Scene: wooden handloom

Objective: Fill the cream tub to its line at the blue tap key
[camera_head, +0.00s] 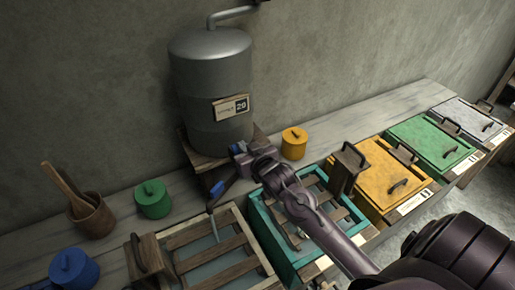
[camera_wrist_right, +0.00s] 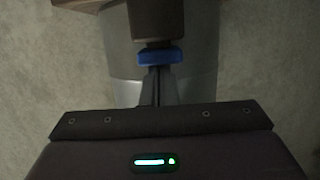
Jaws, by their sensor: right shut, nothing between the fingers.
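The cream tub (camera_head: 184,230) stands on the bench below the grey tank, with wooden slats across it and grey-blue liquid between them. A blue tap key (camera_head: 217,189) sits below the tank, above the tub's back edge. A thin pale streak, apparently water, runs down from beneath it into the tub. My right gripper (camera_head: 237,150) is shut and empty beside the tank. A blue piece is at its fingertips; in the right wrist view this blue piece (camera_wrist_right: 160,57) lies directly ahead of the shut fingers (camera_wrist_right: 158,86). I cannot tell whether they touch. The tub's fill line cannot be made out.
The grey tank (camera_head: 210,80) stands behind. A teal tub (camera_head: 262,228) is beside the cream one, under my right arm. Yellow (camera_head: 372,172) and green (camera_head: 425,138) lidded boxes follow to the right. Blue (camera_head: 72,268), green (camera_head: 152,199) and yellow (camera_head: 294,146) pots stand around.

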